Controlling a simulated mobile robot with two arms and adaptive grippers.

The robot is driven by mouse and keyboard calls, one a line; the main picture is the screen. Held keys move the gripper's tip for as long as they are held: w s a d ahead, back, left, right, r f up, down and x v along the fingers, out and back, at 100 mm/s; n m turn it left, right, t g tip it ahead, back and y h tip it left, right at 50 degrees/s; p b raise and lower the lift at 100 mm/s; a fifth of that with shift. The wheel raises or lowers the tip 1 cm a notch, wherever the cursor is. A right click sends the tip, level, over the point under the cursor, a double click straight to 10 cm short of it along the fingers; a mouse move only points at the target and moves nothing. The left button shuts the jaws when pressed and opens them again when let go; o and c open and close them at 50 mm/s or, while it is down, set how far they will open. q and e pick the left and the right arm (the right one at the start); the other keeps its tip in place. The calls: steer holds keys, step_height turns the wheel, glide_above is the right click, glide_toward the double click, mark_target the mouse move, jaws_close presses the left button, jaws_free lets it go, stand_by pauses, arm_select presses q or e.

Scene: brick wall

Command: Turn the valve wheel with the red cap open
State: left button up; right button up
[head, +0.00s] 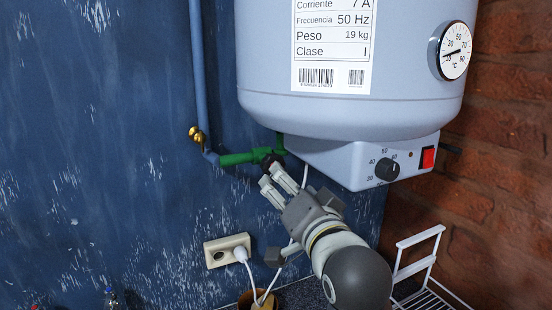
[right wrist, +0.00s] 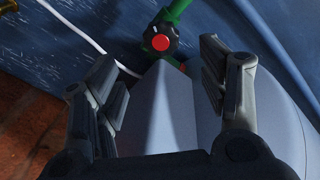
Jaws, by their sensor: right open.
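The valve wheel with the red cap (right wrist: 160,42) is a small black knob on a green pipe, seen ahead of my fingers in the right wrist view. In the head view the dark valve wheel (head: 269,163) sits under the water heater, at the end of the green pipe (head: 238,158); its red cap is hard to make out there. My right gripper (head: 277,187) reaches up to it from below right, with its fingertips close to the wheel. It also shows in the right wrist view (right wrist: 165,85), open, with its fingers apart and nothing held. My left gripper is not in view.
The white water heater (head: 350,112) hangs just above my right gripper, with a control knob (head: 387,169) and red switch (head: 428,158). A wall socket (head: 227,251) with a plugged white cable is below left. A white wire rack (head: 420,262) stands at lower right.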

steer(key=p+x, duration=0.2)
steer(key=x, duration=0.3)
steer(key=p+x, duration=0.2)
steer(key=x, duration=0.3)
steer(key=shift+w+r, duration=0.2)
steer(key=shift+w+a+f, duration=0.2)
steer(key=shift+w, duration=0.35)
steer(key=shift+s, duration=0.1)
